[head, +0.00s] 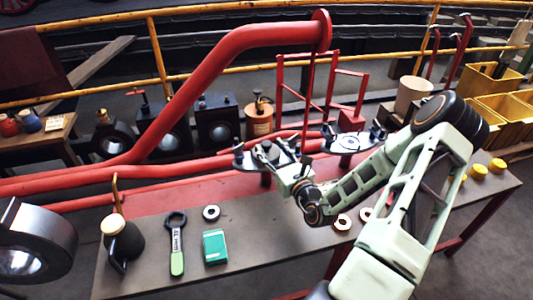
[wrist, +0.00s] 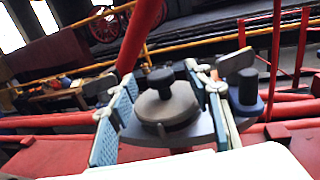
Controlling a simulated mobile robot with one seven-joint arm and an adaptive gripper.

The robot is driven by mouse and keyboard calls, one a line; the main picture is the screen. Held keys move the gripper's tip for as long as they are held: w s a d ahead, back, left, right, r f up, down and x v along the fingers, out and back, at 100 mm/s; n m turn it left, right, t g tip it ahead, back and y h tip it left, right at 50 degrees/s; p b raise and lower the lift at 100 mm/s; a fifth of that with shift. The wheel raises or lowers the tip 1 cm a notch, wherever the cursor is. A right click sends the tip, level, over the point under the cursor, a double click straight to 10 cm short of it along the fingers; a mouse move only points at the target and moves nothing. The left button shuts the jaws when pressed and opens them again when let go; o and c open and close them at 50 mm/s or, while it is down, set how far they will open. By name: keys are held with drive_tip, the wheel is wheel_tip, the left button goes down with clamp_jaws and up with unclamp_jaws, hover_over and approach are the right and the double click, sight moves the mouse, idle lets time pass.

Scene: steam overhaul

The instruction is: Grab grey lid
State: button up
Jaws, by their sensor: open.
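The grey lid (wrist: 167,107) is a round grey disc with a dark knob on top, seated on a dark flanged base (wrist: 172,134). In the wrist view it lies between the two fingers of my gripper (wrist: 160,105). The fingers are spread, one on each side of the lid, with blue-grey pads; nothing is held. I cannot tell whether a pad touches the lid. In the head view my gripper (head: 274,156) is over the dark flange beyond the bench, and the lid is mostly hidden by the fingers.
A second dark flange (head: 348,144) with a pale ring stands to the right. A thick red pipe (head: 215,65) rises behind. The bench (head: 145,272) holds a black oil can (head: 122,243), a green-handled wrench (head: 177,245), a green box (head: 215,247) and rings.

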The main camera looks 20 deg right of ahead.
sight(269, 146)
drive_tip(key=w, duration=0.3)
drive_tip(key=shift+w+a, duration=0.1)
drive_tip(key=shift+c, duration=0.5)
clamp_jaws()
